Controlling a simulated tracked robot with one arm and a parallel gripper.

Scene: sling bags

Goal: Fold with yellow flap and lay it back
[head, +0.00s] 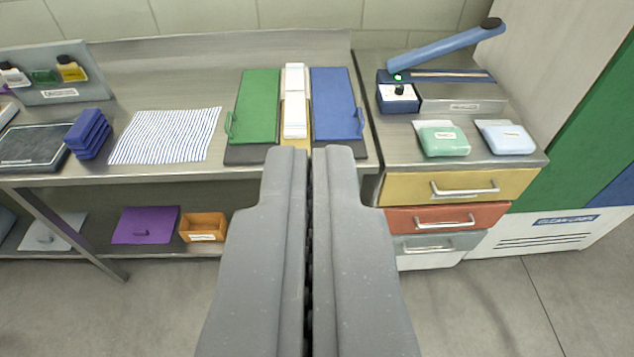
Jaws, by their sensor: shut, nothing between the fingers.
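A folding board lies on the steel bench, with a green flap (258,98) on the left and a blue flap (334,97) on the right, both lying flat. Between them is the narrow yellow flap (309,128), whose edges show around a white folded strip (295,102). The strip lies along the middle of the board; whether it is one piece or stacked I cannot tell. My gripper (309,155) is shut and empty in front of the board, pointing at its near edge. Its fingers hide part of that edge.
A striped cloth (167,135) and blue folded stack (87,134) lie left of the board. A sealer (450,92) with a raised blue arm and two small packs, green (443,139) and pale blue (505,138), stand right. Drawers (460,187) are below; floor is free in front.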

